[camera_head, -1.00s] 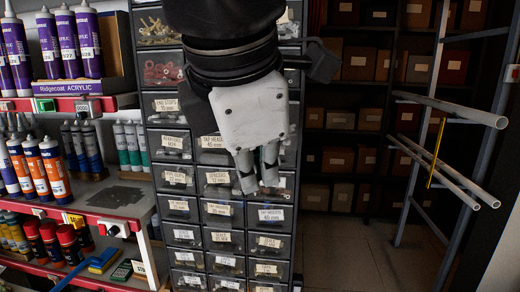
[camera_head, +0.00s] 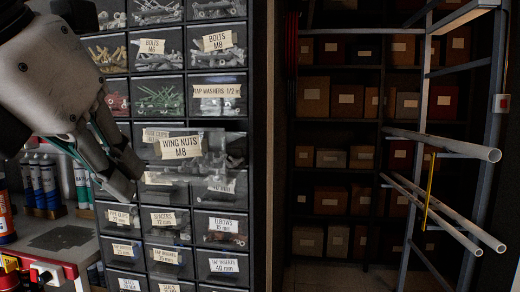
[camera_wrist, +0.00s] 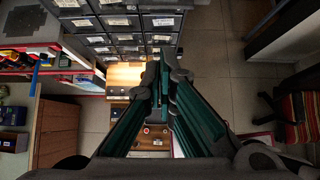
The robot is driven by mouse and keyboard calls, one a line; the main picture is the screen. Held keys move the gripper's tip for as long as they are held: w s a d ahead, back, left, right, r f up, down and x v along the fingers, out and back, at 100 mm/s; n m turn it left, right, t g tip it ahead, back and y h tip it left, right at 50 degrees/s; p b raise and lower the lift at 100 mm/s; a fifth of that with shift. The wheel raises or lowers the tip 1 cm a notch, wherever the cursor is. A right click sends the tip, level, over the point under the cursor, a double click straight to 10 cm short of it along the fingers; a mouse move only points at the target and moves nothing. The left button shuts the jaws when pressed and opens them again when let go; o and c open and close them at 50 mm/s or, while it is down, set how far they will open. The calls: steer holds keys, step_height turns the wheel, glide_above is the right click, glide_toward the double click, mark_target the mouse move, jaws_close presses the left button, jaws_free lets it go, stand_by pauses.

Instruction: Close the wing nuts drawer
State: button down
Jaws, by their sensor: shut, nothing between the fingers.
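The wing nuts drawer (camera_head: 181,147), labelled "WING NUTS M8", juts out of the small-parts cabinet in the head view. Metal parts show in it. My gripper (camera_head: 128,178) is at the left of that view, with its fingers together and empty. The fingertips appear just left of and below the drawer front in the picture; I cannot tell the gap in depth. In the wrist view my gripper (camera_wrist: 161,68) points past the cabinet's drawer fronts (camera_wrist: 118,22), and I cannot pick out the wing nuts drawer there.
Bolts, tap washers and other labelled drawers surround it. A shelf (camera_head: 60,240) with tubes stands at the left. A pipe rack (camera_head: 440,190) with pipes sticking out stands at the right, before shelves of boxes. In the wrist view, floor (camera_wrist: 220,80) is clear right of the cabinet.

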steer(key=shift+w+d+f, duration=0.1)
steer(key=shift+w+f, duration=0.4)
steer(key=shift+w, duration=0.7)
steer(key=shift+w+d+f, duration=0.1)
steer(key=shift+w+f, duration=0.45)
steer(key=shift+w, duration=0.6)
steer(key=shift+w+d+f, duration=0.1)
steer(key=shift+w+f, duration=0.4)
steer(key=shift+w, duration=0.7)
steer(key=w+p, duration=0.1)
steer(key=w, duration=0.4)
steer(key=w+p, duration=0.1)
steer(key=w, duration=0.4)
steer(key=w+d+p, duration=0.1)
steer(key=w+p, duration=0.1)
steer(key=w, duration=0.3)
steer(key=shift+w, duration=0.35)
